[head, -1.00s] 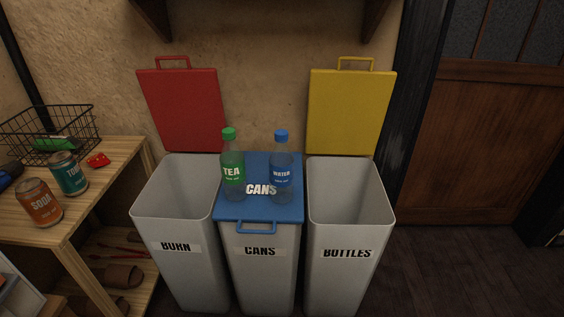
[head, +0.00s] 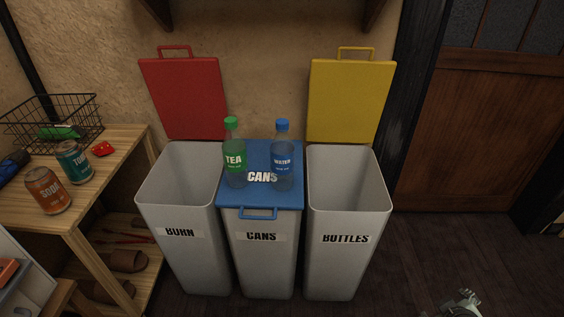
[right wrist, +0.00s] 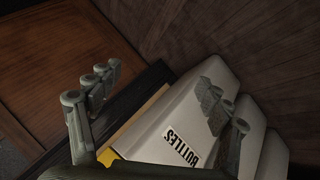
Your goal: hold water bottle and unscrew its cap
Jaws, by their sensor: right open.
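The water bottle (head: 283,160) is clear with a blue label and a blue cap (head: 282,125). It stands upright on the blue lid of the middle bin, right of a green-capped tea bottle (head: 235,158). My right gripper (right wrist: 155,95) is open and empty in the right wrist view, with the bottles bin behind its fingers. A small part of my right gripper (head: 466,303) shows at the bottom edge of the head view, well right of and below the water bottle. My left gripper is in neither view.
The burn bin (head: 184,222) and bottles bin (head: 344,225) stand open, with raised red (head: 185,97) and yellow (head: 349,100) lids. The cans bin's blue lid (head: 262,199) is shut. A wooden shelf (head: 100,190) at left holds a soda can (head: 47,190), a second can (head: 74,162) and a wire basket (head: 55,118). Floor at right is clear.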

